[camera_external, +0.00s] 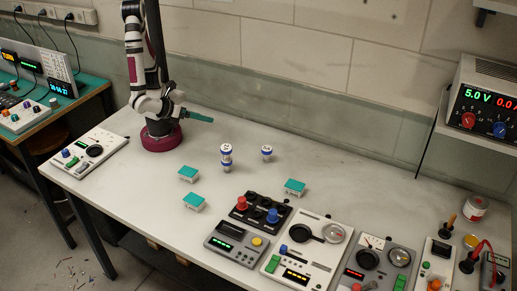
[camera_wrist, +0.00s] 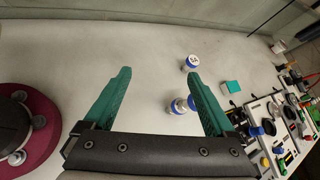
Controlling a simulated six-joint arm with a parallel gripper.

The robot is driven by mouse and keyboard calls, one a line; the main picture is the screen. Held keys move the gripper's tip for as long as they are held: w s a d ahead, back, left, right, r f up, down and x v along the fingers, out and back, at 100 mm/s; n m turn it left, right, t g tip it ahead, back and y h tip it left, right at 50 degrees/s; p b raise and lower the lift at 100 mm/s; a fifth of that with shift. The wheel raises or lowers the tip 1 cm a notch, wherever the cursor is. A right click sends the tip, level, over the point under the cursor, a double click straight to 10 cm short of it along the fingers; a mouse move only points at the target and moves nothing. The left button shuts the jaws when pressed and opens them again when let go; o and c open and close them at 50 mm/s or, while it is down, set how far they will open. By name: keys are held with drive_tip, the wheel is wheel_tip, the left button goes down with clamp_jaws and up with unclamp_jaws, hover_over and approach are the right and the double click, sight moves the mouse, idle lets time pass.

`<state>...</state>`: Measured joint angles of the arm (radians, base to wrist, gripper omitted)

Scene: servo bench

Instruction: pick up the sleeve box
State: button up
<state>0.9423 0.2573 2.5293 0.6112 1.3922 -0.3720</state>
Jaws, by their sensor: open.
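Three small white boxes with teal tops stand on the bench: a left rear one (camera_external: 188,174), a left front one (camera_external: 194,203) and a right one (camera_external: 294,187). I cannot tell which of them, if any, is the sleeve box. One teal-topped box (camera_wrist: 232,87) shows in the wrist view, right of the right finger. My gripper (camera_external: 208,119) is above the bench near my base, apart from everything. In the wrist view my gripper (camera_wrist: 158,73) is open, with bare bench between its teal fingers.
A taller blue-and-white cylinder (camera_external: 226,155) and a shorter one (camera_external: 266,154) stand upright between the boxes and the wall. Control panels (camera_external: 305,250) crowd the front right. A white panel (camera_external: 92,151) lies left of my base. The rear middle bench is clear.

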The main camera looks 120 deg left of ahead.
drive_tip(key=w+d+f+m+t+h, duration=0.1)
drive_tip(key=d+f+m+t+h, duration=0.3)
drive_tip(key=d+m, duration=0.4)
drive_tip(key=m+t+h, duration=0.4)
drive_tip(key=m+h, duration=0.2)
drive_tip(key=m, duration=0.2)
approach(190, 197)
drive_tip(key=shift+g+h, duration=0.3)
drive_tip(key=shift+h, duration=0.1)
drive_tip(key=x, duration=0.5)
drive_tip(key=shift+w+a+r, duration=0.1)
drive_tip(key=shift+a+r, duration=0.1)
drive_tip(key=shift+a, duration=0.05)
drive_tip(key=x, duration=0.6)
clamp_jaws()
